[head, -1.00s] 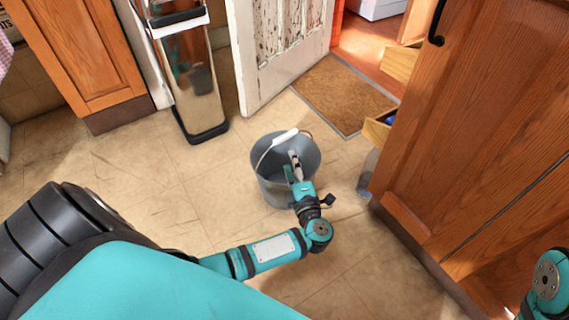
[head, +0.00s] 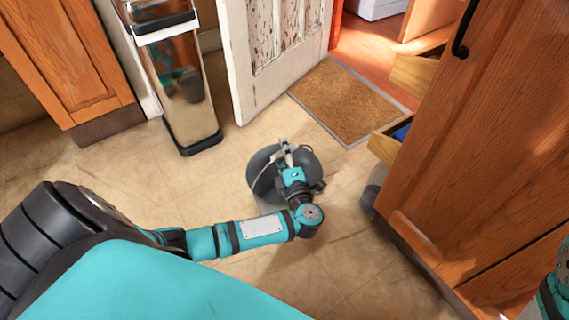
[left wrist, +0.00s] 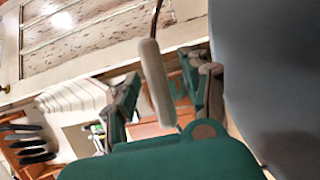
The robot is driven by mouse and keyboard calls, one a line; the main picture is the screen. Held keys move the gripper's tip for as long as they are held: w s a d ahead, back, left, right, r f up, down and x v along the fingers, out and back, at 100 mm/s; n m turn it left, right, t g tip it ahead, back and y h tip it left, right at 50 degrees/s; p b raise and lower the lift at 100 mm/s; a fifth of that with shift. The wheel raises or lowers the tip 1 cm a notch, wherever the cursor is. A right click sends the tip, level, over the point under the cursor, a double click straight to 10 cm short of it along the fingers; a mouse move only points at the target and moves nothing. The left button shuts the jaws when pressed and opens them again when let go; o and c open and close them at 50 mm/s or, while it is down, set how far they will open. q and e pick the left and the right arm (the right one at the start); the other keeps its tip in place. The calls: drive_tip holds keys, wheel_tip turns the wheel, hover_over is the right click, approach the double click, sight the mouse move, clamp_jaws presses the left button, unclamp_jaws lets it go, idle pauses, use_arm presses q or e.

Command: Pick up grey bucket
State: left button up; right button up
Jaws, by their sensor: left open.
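The grey bucket (head: 262,168) stands on the tiled floor in the middle of the head view, partly hidden by my left arm. Its grey wall (left wrist: 270,60) fills the right side of the left wrist view. My left gripper (head: 284,148) is over the bucket's opening. In the left wrist view, the pale handle grip (left wrist: 157,85) of the bucket lies between the two open fingers (left wrist: 165,88), with gaps visible beside it. A thin wire runs up from the grip. My right gripper is not in view.
A wooden cabinet (head: 480,160) stands close on the right, with an open drawer (head: 388,140). A brown doormat (head: 345,100) lies behind the bucket by a white door (head: 270,50). A shiny bin (head: 178,90) stands at back left. Floor left of the bucket is clear.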

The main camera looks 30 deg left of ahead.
use_arm(q)
clamp_jaws()
drive_tip(key=shift+r, duration=0.25)
idle(0.5)
